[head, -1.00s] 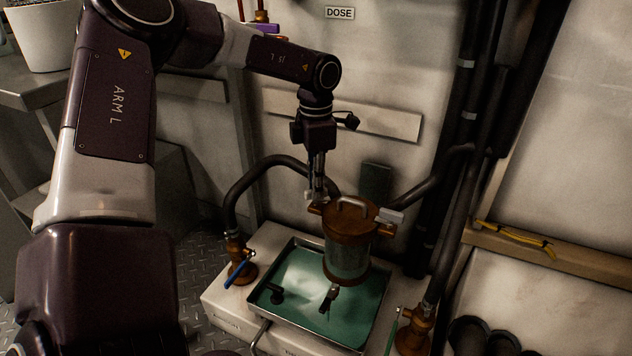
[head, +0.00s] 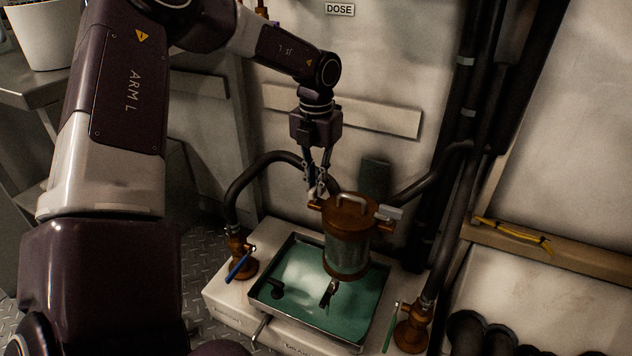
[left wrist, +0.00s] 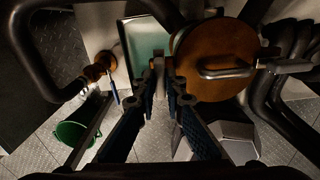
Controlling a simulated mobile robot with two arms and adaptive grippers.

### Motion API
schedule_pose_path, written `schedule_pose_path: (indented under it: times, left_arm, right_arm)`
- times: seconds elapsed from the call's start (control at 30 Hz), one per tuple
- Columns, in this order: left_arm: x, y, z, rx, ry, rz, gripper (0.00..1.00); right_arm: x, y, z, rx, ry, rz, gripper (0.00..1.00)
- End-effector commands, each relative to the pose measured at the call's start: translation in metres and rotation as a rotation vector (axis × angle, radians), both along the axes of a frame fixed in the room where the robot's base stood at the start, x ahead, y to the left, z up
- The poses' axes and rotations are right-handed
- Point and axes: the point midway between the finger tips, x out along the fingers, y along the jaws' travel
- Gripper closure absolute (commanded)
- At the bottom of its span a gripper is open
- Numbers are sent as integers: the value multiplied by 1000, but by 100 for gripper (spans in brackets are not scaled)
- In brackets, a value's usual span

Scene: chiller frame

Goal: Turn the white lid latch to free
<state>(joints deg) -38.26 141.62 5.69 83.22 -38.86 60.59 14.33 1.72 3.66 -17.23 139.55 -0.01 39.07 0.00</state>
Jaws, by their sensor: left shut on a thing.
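The brown round lid (head: 349,204) with a curved grey handle sits on a glass vessel (head: 347,253). It also shows in the left wrist view (left wrist: 213,45). My left gripper (head: 317,190) points down at the lid's left edge. In the left wrist view its fingertips (left wrist: 162,78) are closed on a small pale latch piece (left wrist: 158,62) beside the lid rim. The fingers hide most of that latch, so its exact angle is hard to tell. A second pale latch (head: 388,213) sticks out on the lid's right side. My right gripper is not in view.
The vessel stands over a green-bottomed tray (head: 288,332). A blue-handled valve (head: 240,265) and hose are left of it, a green-handled valve (head: 411,333) right. Dark pipes run up the wall behind. A green bucket (left wrist: 78,130) stands on the floor.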

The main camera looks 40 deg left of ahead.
Motion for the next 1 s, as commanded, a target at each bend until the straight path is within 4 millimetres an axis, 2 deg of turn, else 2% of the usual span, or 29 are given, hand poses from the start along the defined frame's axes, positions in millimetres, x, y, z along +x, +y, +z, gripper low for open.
schedule_pose_path:
  times: [0.3,0.7,0.73,0.87,1.0]
  left_arm:
    - [0,0,1,1,-1,72,100]
    - [1,0,0,1,-2,79,100]
    - [1,0,0,1,-2,79,89]
    - [0,0,0,0,-1,79,75]
    - [0,0,0,0,-1,78,72]
  right_arm:
    - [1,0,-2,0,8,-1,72]
    - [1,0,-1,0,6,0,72]
    - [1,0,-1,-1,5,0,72]
    - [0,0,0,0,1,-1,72]
    - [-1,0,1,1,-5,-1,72]
